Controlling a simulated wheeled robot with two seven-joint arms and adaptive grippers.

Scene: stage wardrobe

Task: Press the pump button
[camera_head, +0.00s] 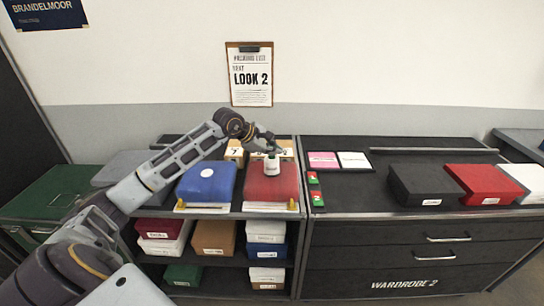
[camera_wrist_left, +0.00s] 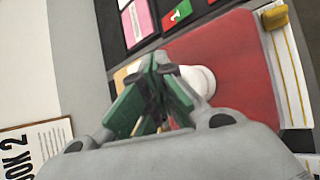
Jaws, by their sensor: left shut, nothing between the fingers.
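No separate pump button can be made out; the bottle's top is at my fingertips. My left gripper (camera_head: 271,151) is shut and empty, reaching down right over the bottle. In the left wrist view, the shut fingers (camera_wrist_left: 160,90) cover part of the white bottle (camera_wrist_left: 201,80), with the red box around it. I cannot tell whether the fingertips touch the top. My right gripper is not in view.
A blue box (camera_head: 208,181) lies left of the red one. Small tan boxes (camera_head: 236,151) stand behind. A clipboard (camera_head: 250,78) hangs above.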

